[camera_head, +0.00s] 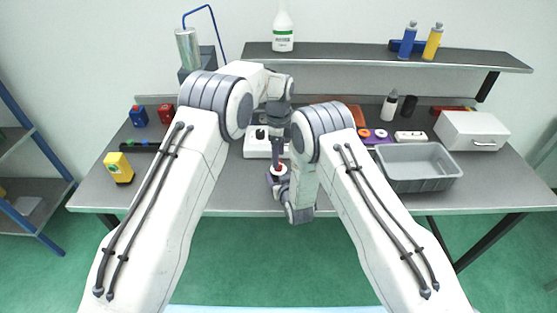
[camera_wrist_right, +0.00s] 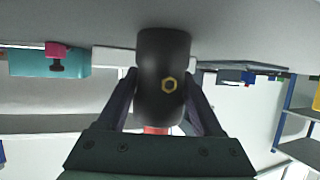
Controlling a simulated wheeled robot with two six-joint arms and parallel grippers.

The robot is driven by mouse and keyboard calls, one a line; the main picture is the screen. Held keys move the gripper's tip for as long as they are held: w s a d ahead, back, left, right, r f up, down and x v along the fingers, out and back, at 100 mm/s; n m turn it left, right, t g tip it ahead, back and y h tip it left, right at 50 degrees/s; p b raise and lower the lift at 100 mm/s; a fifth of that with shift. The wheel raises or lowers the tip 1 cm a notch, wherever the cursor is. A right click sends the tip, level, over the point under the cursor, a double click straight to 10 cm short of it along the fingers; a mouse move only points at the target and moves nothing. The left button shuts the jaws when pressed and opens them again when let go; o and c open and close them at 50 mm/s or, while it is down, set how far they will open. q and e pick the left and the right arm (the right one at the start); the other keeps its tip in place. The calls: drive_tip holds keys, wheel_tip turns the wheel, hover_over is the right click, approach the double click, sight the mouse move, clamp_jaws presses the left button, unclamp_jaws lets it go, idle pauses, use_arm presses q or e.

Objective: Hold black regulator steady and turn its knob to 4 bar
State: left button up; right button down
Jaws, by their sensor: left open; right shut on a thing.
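The black regulator (camera_wrist_right: 162,75) fills the middle of the right wrist view, a dark rounded body with a yellow hexagon mark. My right gripper (camera_wrist_right: 161,88) is shut on it, one finger on each side. A red part (camera_wrist_right: 155,130) shows between the fingers, near the gripper's palm. In the head view my right gripper (camera_head: 279,177) is low near the table's front edge, with a small red and white spot at it. My left gripper (camera_head: 278,148) is open and points down just above that place. The knob and its scale are too small or hidden to read.
A grey bin (camera_head: 418,181) and a white box (camera_head: 472,140) stand at the right. A yellow box (camera_head: 118,168) stands at the left. A raised shelf (camera_head: 360,57) runs along the back.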

use_arm(q)
wheel_tip(320, 180, up, 9)
idle(0.3)
